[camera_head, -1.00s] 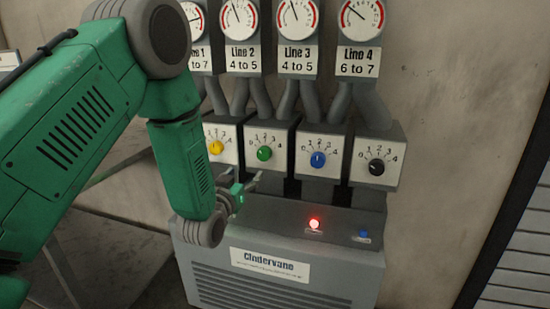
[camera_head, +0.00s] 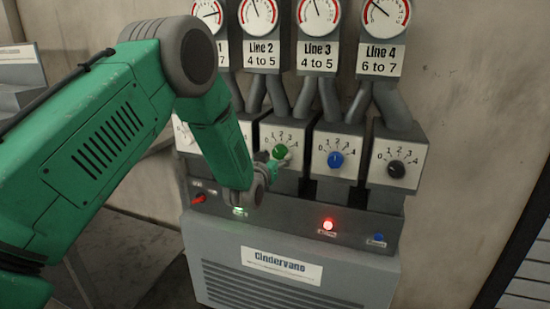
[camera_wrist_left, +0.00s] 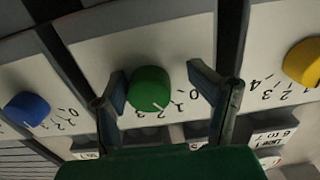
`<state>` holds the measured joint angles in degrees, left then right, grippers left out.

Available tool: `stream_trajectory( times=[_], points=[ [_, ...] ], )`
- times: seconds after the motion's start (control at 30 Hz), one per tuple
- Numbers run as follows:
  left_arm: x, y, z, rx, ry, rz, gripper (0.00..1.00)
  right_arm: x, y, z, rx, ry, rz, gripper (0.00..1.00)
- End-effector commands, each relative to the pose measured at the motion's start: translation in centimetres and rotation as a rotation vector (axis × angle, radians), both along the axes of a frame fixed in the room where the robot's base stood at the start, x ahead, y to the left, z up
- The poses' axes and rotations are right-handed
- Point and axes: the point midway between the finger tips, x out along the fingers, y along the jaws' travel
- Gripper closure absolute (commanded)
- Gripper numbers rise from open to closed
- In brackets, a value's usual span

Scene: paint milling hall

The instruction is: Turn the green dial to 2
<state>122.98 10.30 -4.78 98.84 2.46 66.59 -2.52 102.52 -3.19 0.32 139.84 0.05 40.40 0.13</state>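The green dial (camera_head: 280,151) is on a white panel marked 0 to 4, under the Line 2 gauge labelled "4 to 5". My left gripper (camera_head: 274,167) is just below and in front of it. In the left wrist view the green dial (camera_wrist_left: 150,89) sits between the two spread fingers of my left gripper (camera_wrist_left: 154,72). A gap shows between the dial and the right finger; the left finger is close beside it, contact unclear. The dial's white mark points toward the low numbers, but its exact reading is unclear. My right gripper is not in view.
The blue dial (camera_head: 336,160) and black dial (camera_head: 396,169) are to the right; the yellow dial (camera_wrist_left: 303,62) shows in the wrist view. Below is a ledge with a red-lit button (camera_head: 328,225), a blue button (camera_head: 378,238) and a red switch (camera_head: 199,198).

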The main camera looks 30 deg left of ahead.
Motion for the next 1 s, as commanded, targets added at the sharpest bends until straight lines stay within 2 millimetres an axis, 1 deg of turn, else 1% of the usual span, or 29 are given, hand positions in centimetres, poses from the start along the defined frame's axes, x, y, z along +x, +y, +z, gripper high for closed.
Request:
stream_trajectory(
  times=[0.03,0.07,0.1,0.13,0.17,0.2,0.27,0.67,0.87,1.0],
  points=[
    [-0.02,-0.19,0.21,0.001,-0.002,0.0,0.49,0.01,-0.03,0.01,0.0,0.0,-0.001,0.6],
    [-0.05,-0.3,0.28,0.003,-0.002,0.0,0.59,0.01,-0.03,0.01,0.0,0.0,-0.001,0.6],
    [-0.06,-0.4,0.36,0.004,-0.003,0.001,0.73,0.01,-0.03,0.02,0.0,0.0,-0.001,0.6],
    [-0.07,-0.43,0.4,0.005,-0.003,0.001,0.84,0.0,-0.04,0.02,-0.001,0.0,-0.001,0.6],
    [-0.07,-0.46,0.43,0.005,-0.004,0.001,0.88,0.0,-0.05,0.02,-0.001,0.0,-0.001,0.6],
    [-0.07,-0.46,0.45,0.005,-0.004,0.0,0.91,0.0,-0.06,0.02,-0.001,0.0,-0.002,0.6],
    [-0.04,-0.43,0.45,0.004,-0.005,-0.001,0.92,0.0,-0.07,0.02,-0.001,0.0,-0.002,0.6],
    [0.12,-0.21,0.48,0.013,-0.007,-0.004,0.92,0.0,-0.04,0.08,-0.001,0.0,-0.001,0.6],
    [0.14,-0.18,0.57,0.085,0.009,-0.003,0.92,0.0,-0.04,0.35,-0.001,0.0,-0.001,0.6],
    [0.14,-0.14,0.55,0.172,0.03,-0.004,0.92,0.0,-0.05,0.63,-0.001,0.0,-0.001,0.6]
  ],
)
